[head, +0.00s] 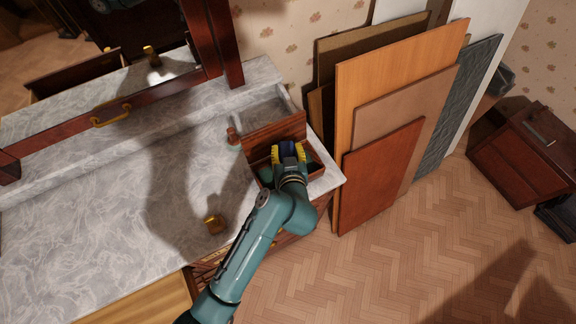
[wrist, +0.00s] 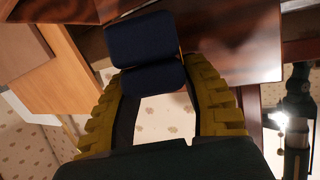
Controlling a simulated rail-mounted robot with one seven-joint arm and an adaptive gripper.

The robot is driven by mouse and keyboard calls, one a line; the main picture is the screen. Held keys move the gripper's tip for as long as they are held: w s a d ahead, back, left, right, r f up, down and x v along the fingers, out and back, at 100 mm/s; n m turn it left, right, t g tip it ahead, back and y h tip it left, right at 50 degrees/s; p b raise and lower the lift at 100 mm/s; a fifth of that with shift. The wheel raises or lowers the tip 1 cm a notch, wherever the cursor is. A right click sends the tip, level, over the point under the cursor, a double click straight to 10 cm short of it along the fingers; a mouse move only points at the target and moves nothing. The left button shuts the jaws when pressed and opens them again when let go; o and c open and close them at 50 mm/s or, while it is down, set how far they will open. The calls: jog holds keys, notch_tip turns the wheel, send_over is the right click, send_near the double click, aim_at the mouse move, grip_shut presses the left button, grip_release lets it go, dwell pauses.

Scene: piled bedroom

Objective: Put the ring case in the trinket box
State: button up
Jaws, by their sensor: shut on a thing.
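The trinket box (head: 318,168) is a reddish-brown wooden box near the right end of the marble-topped dresser, its lid (head: 275,132) raised. My gripper (head: 288,152) is over its opening, with yellow-ridged fingers pointing toward the raised lid. In the wrist view my gripper (wrist: 155,95) is shut on the ring case (wrist: 145,37), a dark blue padded block with a seam across it. Polished dark wood, seemingly the box, lies close beyond the case. My arm and fingers hide much of the box's inside, and I cannot tell whether the case touches it.
The marble dresser top (head: 100,235) is mostly clear left of the box. A mirror frame (head: 228,45) rises behind. Several boards (head: 385,175) lean on the wall right of the dresser, close to the box.

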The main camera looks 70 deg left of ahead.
notch_tip(320, 180, down, 9)
jog(key=shift+d+r+b, duration=0.1)
jog(key=shift+r+b, duration=0.1)
jog(key=shift+b, duration=0.25)
jog(key=o, duration=1.1)
jog(key=shift+f, duration=0.1)
jog(key=shift+d+r, duration=0.2)
jog(key=shift+d, duration=0.05)
jog(key=v, duration=1.1)
jog(key=shift+s+d+r, duration=0.1)
jog(key=shift+s+d, duration=0.05)
jog(key=shift+d, duration=0.05)
